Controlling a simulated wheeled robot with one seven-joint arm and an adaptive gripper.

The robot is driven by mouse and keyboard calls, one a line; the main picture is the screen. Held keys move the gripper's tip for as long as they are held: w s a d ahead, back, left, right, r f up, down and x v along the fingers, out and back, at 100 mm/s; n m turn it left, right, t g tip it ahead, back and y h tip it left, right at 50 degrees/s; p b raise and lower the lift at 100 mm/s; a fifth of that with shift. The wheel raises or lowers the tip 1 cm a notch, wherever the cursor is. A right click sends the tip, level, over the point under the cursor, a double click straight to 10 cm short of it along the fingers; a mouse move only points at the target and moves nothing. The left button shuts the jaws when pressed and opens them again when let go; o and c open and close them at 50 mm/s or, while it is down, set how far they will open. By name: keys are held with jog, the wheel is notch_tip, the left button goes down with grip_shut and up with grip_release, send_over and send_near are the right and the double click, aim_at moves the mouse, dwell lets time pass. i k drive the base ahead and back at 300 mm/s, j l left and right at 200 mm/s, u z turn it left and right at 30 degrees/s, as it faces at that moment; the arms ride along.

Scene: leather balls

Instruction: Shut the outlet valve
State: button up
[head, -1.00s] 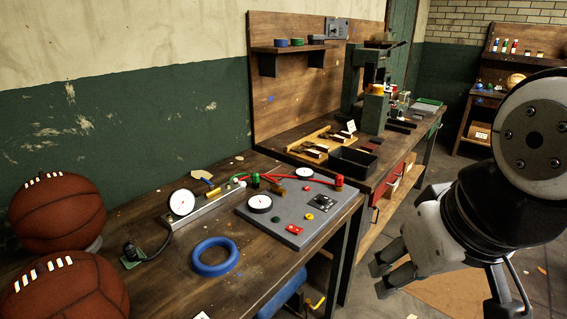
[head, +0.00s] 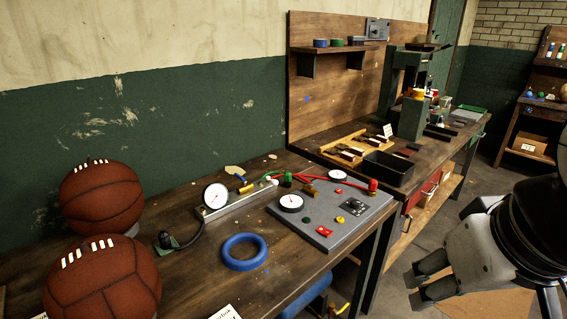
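A grey panel (head: 325,238) on the near bench carries gauges, a red hose (head: 345,186), a green fitting (head: 288,179), a red fitting (head: 373,186), and red and yellow buttons. A small yellow handle (head: 340,309) shows below the bench's front edge, beside a blue rounded body (head: 308,297) partly hidden by the bench. I cannot tell which part is the outlet valve. My gripper (head: 415,287) is at the lower right, in front of the bench and apart from it. Its two fingers are apart with nothing between them.
Two brown leather balls (head: 100,198) (head: 103,282) sit at the left. A blue ring (head: 243,252) and a gauge on a metal bar (head: 216,198) lie on the bench. A second bench holds a black tray (head: 388,168) and a green press (head: 412,115). Floor is open at right.

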aim_at(309, 183)
jog(key=i+j, duration=0.1)
jog(key=j, duration=0.15)
jog(key=i+j+z, duration=0.1)
jog(key=j, duration=0.2)
jog(key=i+j, duration=0.15)
jog(key=j, duration=0.15)
jog(key=i+l+u, duration=0.3)
jog(key=i+l, duration=0.45)
jog(key=i, duration=0.15)
